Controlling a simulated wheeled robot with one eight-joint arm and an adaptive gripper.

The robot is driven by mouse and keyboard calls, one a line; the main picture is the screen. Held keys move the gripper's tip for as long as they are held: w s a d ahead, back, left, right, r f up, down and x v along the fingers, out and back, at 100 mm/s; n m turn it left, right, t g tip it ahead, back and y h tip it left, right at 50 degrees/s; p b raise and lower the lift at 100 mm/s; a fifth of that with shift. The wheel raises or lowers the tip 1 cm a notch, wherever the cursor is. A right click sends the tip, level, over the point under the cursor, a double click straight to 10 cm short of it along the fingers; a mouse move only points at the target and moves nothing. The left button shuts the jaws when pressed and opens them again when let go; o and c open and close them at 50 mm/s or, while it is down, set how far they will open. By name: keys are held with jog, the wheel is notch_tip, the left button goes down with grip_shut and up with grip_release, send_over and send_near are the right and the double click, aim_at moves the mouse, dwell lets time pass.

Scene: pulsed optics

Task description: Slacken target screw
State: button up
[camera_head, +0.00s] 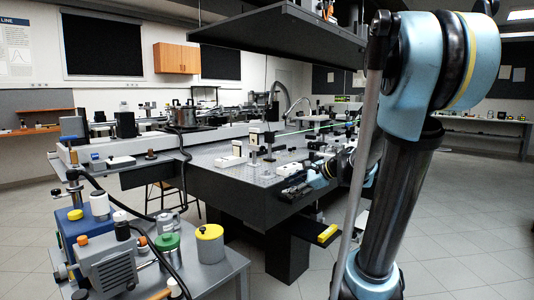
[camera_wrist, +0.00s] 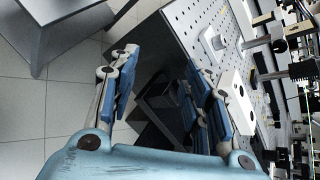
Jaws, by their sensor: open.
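The target screw cannot be made out in either view. My gripper (camera_wrist: 162,68) is open and empty in the wrist view, its two blue-padded fingers well apart. Between the fingers are the dark side of the optical table (camera_wrist: 172,30) and the shadowed space beside it. The perforated tabletop lies to the right of the fingers. In the head view my gripper is small and partly hidden among dark parts near the right side of the optical table (camera_head: 222,180). I cannot tell whether it touches anything there.
Optical mounts (camera_wrist: 278,46) crowd the tabletop on the right of the wrist view. A white block (camera_wrist: 238,100) lies close by the right finger. A dark shelf (camera_head: 280,27) hangs over the table. A cart with a pump (camera_head: 110,265) stands at front left. Tiled floor lies around.

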jog(key=w+r+m+t+y, duration=0.2)
jog(key=w+r+m, duration=0.25)
jog(key=w, duration=0.35)
jog(key=m+t+y, duration=0.2)
jog(key=m+t, duration=0.1)
jog(key=m, duration=0.5)
send_near(264, 149)
jog(key=x, duration=0.8)
jog(key=shift+w+a, duration=0.1)
jog(key=shift+a, duration=0.05)
jog(key=shift+c, duration=0.3)
grip_shut()
